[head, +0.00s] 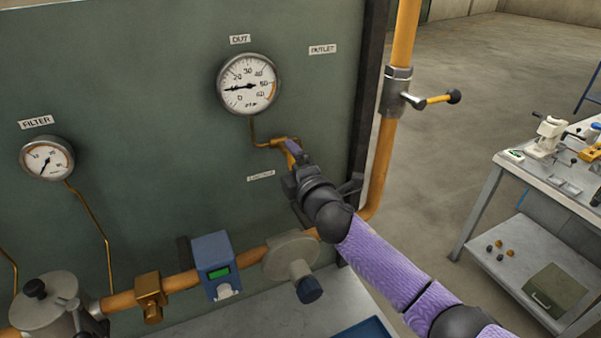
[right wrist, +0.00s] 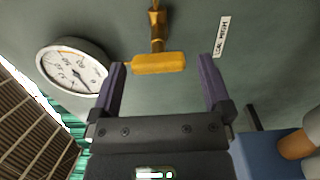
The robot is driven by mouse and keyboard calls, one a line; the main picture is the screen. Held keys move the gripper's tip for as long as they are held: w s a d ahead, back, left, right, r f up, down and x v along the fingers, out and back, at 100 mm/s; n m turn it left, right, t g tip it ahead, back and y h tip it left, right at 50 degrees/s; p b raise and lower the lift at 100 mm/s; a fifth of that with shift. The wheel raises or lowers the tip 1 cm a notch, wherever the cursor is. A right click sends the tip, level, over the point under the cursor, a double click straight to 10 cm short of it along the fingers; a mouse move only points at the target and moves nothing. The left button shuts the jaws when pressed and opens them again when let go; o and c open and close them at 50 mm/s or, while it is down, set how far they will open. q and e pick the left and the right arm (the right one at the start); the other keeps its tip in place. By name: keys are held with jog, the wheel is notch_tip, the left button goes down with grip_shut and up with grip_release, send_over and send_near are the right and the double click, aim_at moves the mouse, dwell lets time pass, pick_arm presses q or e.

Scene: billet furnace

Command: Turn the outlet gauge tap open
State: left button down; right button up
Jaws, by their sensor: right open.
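The outlet gauge (head: 248,84), a round white dial under the OUT label, is on the green panel. A thin brass pipe runs down from it to the small brass tap (head: 272,143). In the right wrist view the yellow tap handle (right wrist: 158,64) is a bar lying crosswise to the brass fitting (right wrist: 157,22). My right gripper (head: 291,152) is at the tap. Its purple fingers are open, one on each side of the handle's ends, with gaps visible. The gauge also shows left of the fingers in that view (right wrist: 75,72). My left gripper is out of view.
A vertical orange pipe with a lever valve (head: 432,99) stands right of the panel. Below the tap, a horizontal pipe carries a blue meter (head: 213,257) and a grey round fitting (head: 289,255). A filter gauge (head: 46,158) is at left. A workbench (head: 485,205) stands at right.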

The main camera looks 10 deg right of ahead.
jog(key=s+d, duration=0.1)
jog(key=s, duration=0.7)
jog(key=shift+d, duration=0.3)
jog(key=shift+s, duration=0.1)
